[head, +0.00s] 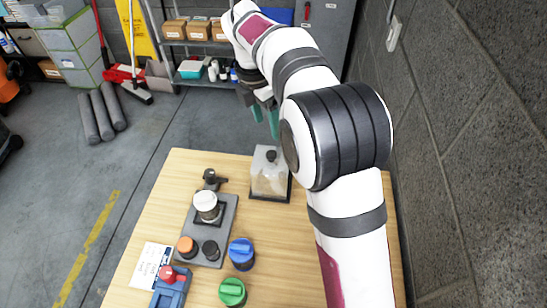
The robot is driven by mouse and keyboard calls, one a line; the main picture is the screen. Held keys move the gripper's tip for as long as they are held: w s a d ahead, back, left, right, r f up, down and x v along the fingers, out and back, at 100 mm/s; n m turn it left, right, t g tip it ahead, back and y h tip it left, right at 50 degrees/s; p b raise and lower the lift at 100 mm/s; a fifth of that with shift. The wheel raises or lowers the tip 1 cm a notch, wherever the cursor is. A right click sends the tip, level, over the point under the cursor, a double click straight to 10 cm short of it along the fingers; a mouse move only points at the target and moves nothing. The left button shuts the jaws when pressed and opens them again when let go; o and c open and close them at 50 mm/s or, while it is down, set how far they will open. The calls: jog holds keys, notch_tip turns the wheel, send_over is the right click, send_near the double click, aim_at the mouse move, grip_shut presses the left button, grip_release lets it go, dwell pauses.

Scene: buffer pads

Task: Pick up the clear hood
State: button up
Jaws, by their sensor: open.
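The clear hood (266,178) is a see-through box with a dark knob on top. It stands upright on a dark base near the far side of the wooden table, and something pale shows inside it. My gripper (266,122) is above and just beyond the hood, with its greenish fingers pointing down. The fingers are apart, with nothing visible between them. My arm covers part of the view to the right of the hood.
A grey tray (223,239) left of the hood holds a white-topped jar (206,205) and smaller knobs. Blue (241,253) and green (232,291) knobs stand in front. A red-and-blue device (171,287) and a printed card (149,266) lie front left. A block wall is at right.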

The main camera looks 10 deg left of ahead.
aim_at(271, 153)
jog(key=f, duration=0.7)
jog(key=d+f, duration=0.1)
jog(key=f, duration=0.2)
jog(key=shift+w+f, duration=0.1)
jog(key=shift+f, duration=0.2)
jog(key=shift+a, duration=0.1)
grip_shut()
jog(key=shift+r, duration=0.1)
dwell(0.5)
